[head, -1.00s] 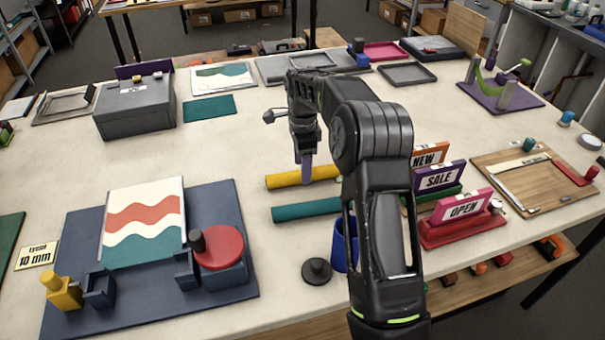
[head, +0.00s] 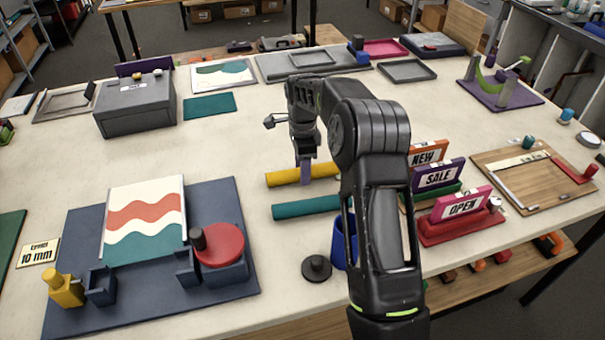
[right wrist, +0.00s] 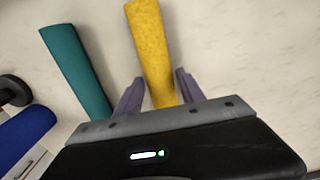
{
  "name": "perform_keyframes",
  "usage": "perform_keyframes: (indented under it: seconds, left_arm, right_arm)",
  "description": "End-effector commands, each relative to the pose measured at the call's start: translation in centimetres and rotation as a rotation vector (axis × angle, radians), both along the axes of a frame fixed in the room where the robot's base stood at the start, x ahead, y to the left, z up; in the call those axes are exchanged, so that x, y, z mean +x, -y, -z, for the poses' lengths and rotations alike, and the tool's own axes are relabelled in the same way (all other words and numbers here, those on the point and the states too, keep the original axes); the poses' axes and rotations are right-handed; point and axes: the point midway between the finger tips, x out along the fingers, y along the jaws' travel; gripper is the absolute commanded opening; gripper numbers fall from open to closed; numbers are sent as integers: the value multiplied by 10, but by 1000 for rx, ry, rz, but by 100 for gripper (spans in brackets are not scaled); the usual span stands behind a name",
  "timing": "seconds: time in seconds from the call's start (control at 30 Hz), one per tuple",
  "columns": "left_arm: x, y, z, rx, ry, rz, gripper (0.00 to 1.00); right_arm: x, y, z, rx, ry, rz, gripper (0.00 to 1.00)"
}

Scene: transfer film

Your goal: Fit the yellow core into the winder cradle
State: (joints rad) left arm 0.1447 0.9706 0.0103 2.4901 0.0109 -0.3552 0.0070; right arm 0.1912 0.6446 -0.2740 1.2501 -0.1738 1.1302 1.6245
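The yellow core (head: 285,177) is a plain roll lying on the pale table, in the middle of the head view. It also shows in the right wrist view (right wrist: 152,45). My right gripper (head: 306,177) points down over its right part. In the right wrist view the two purple fingers (right wrist: 159,80) stand apart, one on each side of the core; whether they touch it I cannot tell. The winder cradle appears to be the dark blue brackets (head: 101,288) on the blue board at front left, beside a red disc (head: 220,246). My left gripper is out of view.
A teal roll (head: 300,208) lies just in front of the yellow core. A dark knob (head: 316,268) and a blue cup (head: 343,240) stand near the front edge. Sign blocks (head: 462,207) stand right of my arm.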

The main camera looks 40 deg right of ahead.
Motion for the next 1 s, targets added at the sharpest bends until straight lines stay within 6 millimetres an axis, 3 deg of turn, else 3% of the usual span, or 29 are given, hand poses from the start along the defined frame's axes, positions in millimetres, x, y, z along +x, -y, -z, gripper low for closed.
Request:
perform_keyframes:
  seconds: [0.53, 1.0]
  left_arm:
    - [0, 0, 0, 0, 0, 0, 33]
    - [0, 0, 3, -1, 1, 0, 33]
  right_arm:
    - [0, 0, 0, 0, 0, 0, 0]
    - [1, 0, -10, -1, 3, -1, 0]
